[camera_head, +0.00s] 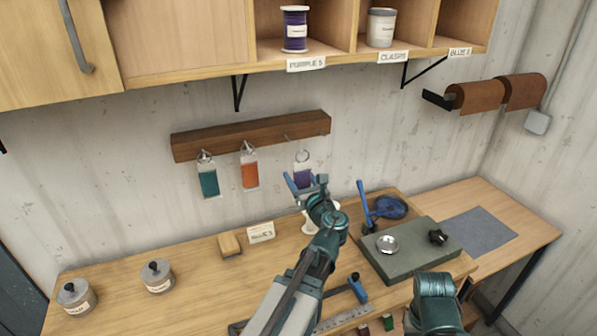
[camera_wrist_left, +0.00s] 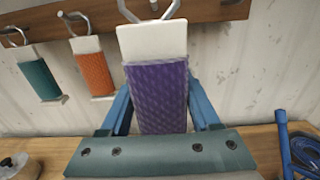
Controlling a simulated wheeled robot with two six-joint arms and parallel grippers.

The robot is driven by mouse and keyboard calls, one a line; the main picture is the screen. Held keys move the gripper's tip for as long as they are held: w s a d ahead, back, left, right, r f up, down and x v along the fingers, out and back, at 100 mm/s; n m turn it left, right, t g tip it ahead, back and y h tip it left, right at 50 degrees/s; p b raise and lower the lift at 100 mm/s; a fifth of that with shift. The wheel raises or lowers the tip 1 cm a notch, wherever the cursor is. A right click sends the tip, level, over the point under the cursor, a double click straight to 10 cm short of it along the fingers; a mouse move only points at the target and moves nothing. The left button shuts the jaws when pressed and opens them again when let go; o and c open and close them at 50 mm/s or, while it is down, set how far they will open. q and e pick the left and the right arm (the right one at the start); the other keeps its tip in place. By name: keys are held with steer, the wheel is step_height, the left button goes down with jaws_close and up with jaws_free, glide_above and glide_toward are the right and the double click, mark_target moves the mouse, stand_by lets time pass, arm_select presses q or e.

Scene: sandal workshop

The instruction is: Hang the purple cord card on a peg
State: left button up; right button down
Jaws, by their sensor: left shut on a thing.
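The purple cord card (camera_head: 303,178) is upright below the right part of the dark wooden peg rail (camera_head: 250,134). My left gripper (camera_head: 305,187) is shut on its lower part. The left wrist view shows the purple card (camera_wrist_left: 158,95) between the blue fingers (camera_wrist_left: 160,118), with its white top and metal ring (camera_wrist_left: 128,12) toward the rail. A grey peg tip (camera_wrist_left: 153,5) shows within the ring's outline; I cannot tell whether the ring is around it. A teal card (camera_head: 208,180) and an orange card (camera_head: 249,172) hang on pegs to the left. My right gripper is out of view.
A wooden shelf (camera_head: 185,75) with a purple spool (camera_head: 294,30) is above the rail. The bench (camera_head: 120,262) below holds lidded jars (camera_head: 157,277), a small sign (camera_head: 261,232) and a grey-green slab (camera_head: 408,252). My right arm is at lower right.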

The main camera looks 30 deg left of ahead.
arm_select(q)
steer(key=shift+w, duration=0.1)
steer(key=f+b+x, duration=0.1)
steer(key=x, duration=1)
steer(key=shift+a+f, duration=0.2)
steer(key=shift+f, duration=0.1)
stand_by(0.8)
stand_by(0.7)
steer(key=o, duration=1.5)
steer(key=shift+c, duration=0.2)
steer(key=v, duration=1.3)
steer(key=shift+d, duration=0.35)
